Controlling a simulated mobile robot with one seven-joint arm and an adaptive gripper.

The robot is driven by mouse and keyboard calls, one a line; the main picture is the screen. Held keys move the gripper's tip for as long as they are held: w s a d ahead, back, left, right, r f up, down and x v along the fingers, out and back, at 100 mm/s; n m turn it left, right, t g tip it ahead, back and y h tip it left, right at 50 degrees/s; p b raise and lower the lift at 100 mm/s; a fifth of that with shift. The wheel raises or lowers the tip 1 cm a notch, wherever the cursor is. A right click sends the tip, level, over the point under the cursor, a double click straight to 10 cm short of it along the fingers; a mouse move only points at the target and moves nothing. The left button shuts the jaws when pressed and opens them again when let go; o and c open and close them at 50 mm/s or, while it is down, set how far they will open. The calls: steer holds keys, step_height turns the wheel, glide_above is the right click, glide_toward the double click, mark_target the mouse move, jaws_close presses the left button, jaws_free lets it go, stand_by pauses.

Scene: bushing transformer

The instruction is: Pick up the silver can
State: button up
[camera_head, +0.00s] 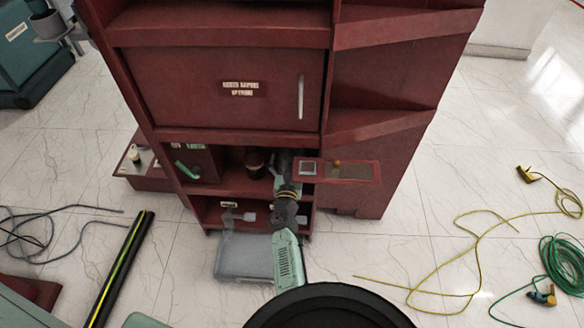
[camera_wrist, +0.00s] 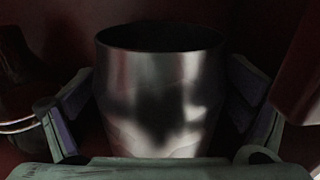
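The silver can (camera_wrist: 160,100) fills the middle of the wrist view, upright, with a dark open top. My gripper (camera_wrist: 160,95) is open, with one finger on each side of the can. Narrow dark gaps seem to show between the fingers and the can, so I see no clear grip. In the head view my gripper (camera_head: 284,160) reaches into the middle shelf of the red cabinet (camera_head: 230,183), and the can is hidden there.
A dark jar (camera_head: 255,163) stands left of my gripper on the shelf; a dark rounded object (camera_wrist: 18,95) shows at the wrist view's left. A red panel (camera_head: 350,172) juts out at right. The cabinet door (camera_head: 228,88) above is closed.

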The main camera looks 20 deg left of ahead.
steer(key=c, duration=1.2)
steer(key=shift+r, duration=0.2)
